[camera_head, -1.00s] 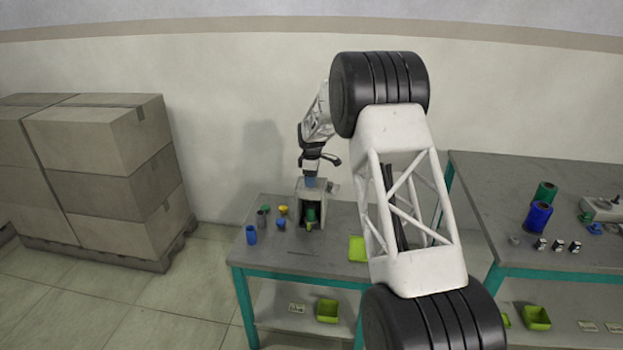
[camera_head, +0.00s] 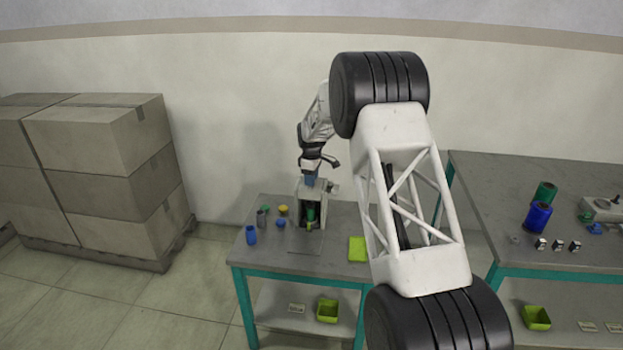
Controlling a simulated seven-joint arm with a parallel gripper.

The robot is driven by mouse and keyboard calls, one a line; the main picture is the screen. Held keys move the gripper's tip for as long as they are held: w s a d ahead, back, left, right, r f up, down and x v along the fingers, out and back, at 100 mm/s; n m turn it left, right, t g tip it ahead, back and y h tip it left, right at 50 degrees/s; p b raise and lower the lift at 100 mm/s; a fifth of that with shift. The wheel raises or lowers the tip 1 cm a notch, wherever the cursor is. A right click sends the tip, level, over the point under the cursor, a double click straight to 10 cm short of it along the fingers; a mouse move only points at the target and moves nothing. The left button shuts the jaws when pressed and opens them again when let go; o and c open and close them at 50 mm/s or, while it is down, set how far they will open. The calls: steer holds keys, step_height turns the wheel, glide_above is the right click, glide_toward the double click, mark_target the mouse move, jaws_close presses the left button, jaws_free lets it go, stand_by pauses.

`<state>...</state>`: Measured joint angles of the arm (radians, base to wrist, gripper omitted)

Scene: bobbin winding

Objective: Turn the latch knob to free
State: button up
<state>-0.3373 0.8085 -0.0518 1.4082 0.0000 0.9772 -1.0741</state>
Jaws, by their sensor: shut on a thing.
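A small grey winding machine (camera_head: 301,188) stands at the back of the left table, with a green bobbin (camera_head: 310,212) in its open front. A small blue part (camera_head: 310,181), which looks like the latch knob, shows on top of the machine. My gripper (camera_head: 311,174) points down from above and is shut on this blue part. The fingertips are small and dark here, so the exact grip and the knob's angle cannot be told.
On the left table (camera_head: 290,262) stand a blue cylinder (camera_head: 251,235) and several small coloured pieces left of the machine. A yellow-green tray (camera_head: 357,249) lies to the right, partly behind my arm. A second table (camera_head: 500,220) with spools is at right; stacked boxes (camera_head: 100,170) at left.

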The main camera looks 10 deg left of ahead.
steer(key=m, duration=0.5)
steer(key=shift+r, duration=0.1)
steer(key=m, duration=0.5)
stand_by(0.3)
steer(key=o, duration=0.9)
steer(key=shift+o, duration=0.2)
steer(key=shift+r, duration=3.85)
